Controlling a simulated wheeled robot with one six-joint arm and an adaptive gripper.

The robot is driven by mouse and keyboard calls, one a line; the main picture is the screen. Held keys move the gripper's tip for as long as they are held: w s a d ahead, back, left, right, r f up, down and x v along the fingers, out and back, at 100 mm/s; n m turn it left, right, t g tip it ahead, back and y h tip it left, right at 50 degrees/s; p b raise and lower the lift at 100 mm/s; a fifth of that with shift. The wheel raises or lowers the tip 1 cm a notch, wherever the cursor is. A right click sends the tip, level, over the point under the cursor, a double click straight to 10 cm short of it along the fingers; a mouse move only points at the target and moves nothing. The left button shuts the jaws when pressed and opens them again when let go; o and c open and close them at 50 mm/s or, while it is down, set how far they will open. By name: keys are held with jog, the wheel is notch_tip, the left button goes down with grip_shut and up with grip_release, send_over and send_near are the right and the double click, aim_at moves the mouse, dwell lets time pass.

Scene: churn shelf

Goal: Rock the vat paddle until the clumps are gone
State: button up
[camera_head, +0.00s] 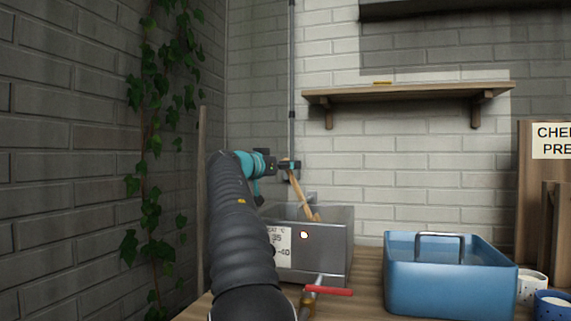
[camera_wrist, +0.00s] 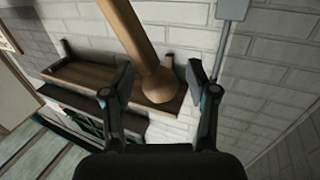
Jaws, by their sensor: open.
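The grey metal vat (camera_head: 335,245) stands on the wooden bench, with a white label on its front. The wooden paddle (camera_head: 301,195) leans out of it, tilted up to the left. My gripper (camera_head: 291,165) is at the paddle's upper end. In the wrist view, the rounded end of the paddle handle (camera_wrist: 158,86) shows between the two spread fingers of my gripper (camera_wrist: 160,77), with gaps on both sides. The gripper is open. The vat's inside and any clumps are hidden by its wall in the head view.
A red-handled tap (camera_head: 328,290) sticks out at the vat's front. A blue tub (camera_head: 450,283) with a metal handle stands to the right, beside cups (camera_head: 532,288). A wooden shelf (camera_head: 410,93) hangs above. Ivy (camera_head: 150,130) climbs the left wall.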

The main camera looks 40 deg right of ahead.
grip_shut()
jog(key=shift+s+d, duration=0.1)
jog(key=shift+s, duration=0.05)
jog(key=shift+s+d+r+m+y, duration=0.25)
jog(key=shift+s+m, duration=0.25)
jog(key=shift+m, duration=0.05)
jog(key=shift+s+d+r+m+y, duration=0.2)
jog(key=shift+s+d+m+y, duration=0.05)
jog(key=shift+s+m, duration=0.25)
jog(key=s+d+f+m+t+y+b, duration=0.1)
jog(key=s+d+m+y, duration=0.1)
jog(key=s+m, duration=0.3)
jog(key=shift+s+d, duration=0.9)
jog(key=shift+s, duration=0.1)
